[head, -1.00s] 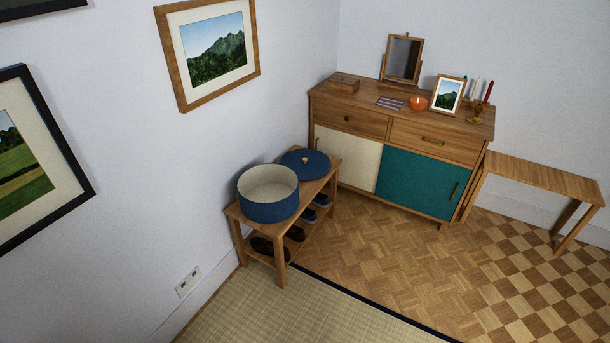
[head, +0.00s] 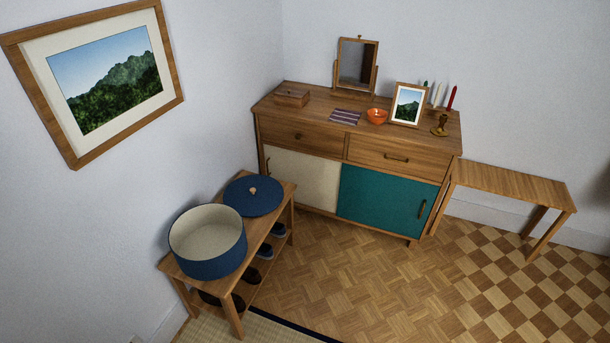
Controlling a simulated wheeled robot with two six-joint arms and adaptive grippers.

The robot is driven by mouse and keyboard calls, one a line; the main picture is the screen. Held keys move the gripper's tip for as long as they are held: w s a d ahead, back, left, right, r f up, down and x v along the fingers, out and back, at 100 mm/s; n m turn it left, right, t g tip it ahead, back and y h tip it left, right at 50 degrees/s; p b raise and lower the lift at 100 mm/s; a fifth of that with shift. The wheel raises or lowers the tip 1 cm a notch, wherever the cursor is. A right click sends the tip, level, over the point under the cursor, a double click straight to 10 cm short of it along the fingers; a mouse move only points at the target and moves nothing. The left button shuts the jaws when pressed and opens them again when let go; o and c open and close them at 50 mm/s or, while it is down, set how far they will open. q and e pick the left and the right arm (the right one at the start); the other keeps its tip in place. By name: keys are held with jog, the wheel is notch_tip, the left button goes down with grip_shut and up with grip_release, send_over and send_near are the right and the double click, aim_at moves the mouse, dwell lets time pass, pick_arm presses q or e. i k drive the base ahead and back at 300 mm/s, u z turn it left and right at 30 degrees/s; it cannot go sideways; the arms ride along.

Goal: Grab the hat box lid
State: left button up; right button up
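The hat box lid (head: 254,198) is a round blue disc with a small tan knob on top. It lies on the wooden shoe bench (head: 283,199), towards the end nearer the sideboard. The open hat box (head: 208,264), blue outside and cream inside, stands on the same bench in front of the lid. It looks empty. Neither of my grippers shows in the head view.
Shoes sit on the bench's lower shelf. A small wooden table (head: 513,184) stands at the right. The parquet floor (head: 330,270) before the sideboard is clear.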

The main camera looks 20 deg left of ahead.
aim_at(253, 196)
jog(key=z, duration=0.1)
jog(key=i, duration=1.4)
jog(key=u, duration=0.65)
jog(key=i, duration=0.8)
jog(key=u, duration=1.5)
jog(key=i, duration=0.6)
jog(key=u, duration=0.55)
